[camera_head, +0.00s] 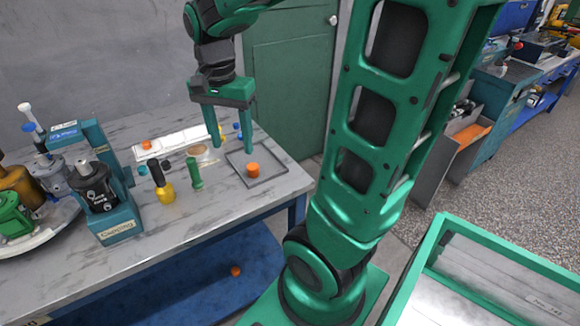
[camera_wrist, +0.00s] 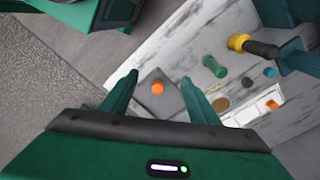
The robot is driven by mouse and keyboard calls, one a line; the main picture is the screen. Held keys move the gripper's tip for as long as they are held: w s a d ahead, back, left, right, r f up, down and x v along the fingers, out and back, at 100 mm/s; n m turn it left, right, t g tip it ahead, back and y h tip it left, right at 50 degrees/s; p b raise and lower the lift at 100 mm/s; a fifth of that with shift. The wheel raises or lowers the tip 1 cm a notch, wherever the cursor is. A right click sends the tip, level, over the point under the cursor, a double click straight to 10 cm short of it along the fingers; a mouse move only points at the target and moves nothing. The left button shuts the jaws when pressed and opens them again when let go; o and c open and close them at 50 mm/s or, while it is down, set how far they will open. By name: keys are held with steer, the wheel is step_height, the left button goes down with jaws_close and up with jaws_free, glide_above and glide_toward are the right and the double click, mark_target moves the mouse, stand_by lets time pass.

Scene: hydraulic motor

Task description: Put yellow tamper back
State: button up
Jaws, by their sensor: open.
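The yellow tamper (camera_head: 166,191), with a yellow base and a black handle, stands upright on the marble-look table, left of a green handled tool. In the wrist view its yellow base (camera_wrist: 238,42) and black handle show at the upper right. My gripper (camera_head: 233,148) is open and empty, raised above the table near a shallow grey tray (camera_head: 272,180), to the right of the tamper and apart from it. In the wrist view my gripper (camera_wrist: 160,76) has its fingers spread, with an orange piece (camera_wrist: 158,88) on the tray seen between them.
A white slotted holder (camera_head: 177,143) with an orange piece lies at the table's back. The green tool (camera_head: 194,172) stands close beside the tamper. A teal machine labelled Capping (camera_head: 119,226) stands to the left. Another orange piece (camera_head: 235,271) lies on the blue lower shelf.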

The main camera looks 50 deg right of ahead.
steer(key=s+d+f+n, duration=0.1)
steer(key=s+d+n, duration=0.1)
steer(key=s, duration=0.6)
steer(key=s+d+f+n, duration=0.2)
steer(key=s+n, duration=0.3)
steer(key=s, duration=0.2)
steer(key=shift+s+y, duration=0.3)
steer(key=shift+s, duration=0.05)
steer(key=shift+w+f, duration=0.3)
steer(key=shift+w, duration=0.35)
